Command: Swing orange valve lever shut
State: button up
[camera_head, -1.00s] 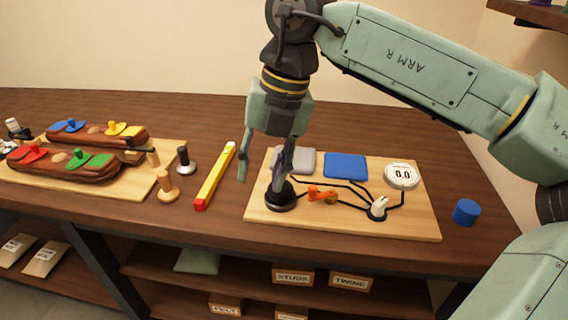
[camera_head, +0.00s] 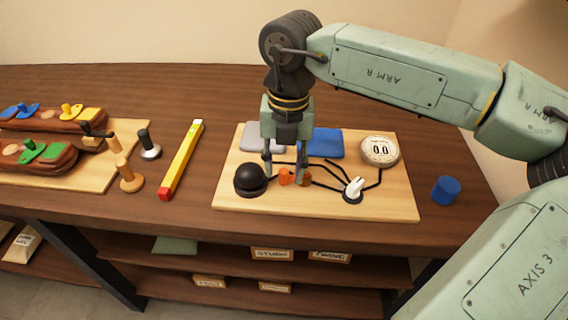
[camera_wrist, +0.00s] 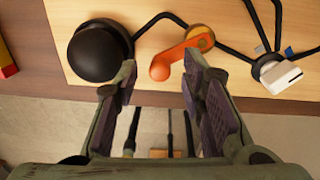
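The orange valve lever (camera_head: 286,176) sits on the wooden board (camera_head: 400,207), between a black dome and a white-handled fitting. In the wrist view the lever (camera_wrist: 175,58) slants down left from its brass pivot (camera_wrist: 201,38), with a rounded knob at its lower left end. My gripper (camera_head: 285,176) points down over the lever. In the wrist view my gripper (camera_wrist: 158,75) is open, one finger on each side of the lever's knob. The right finger is close to the lever; I cannot tell whether it touches. Nothing is gripped.
The black dome (camera_wrist: 99,54) stands close to the left finger.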

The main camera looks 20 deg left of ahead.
jog(key=shift+f, duration=0.6)
grip_shut()
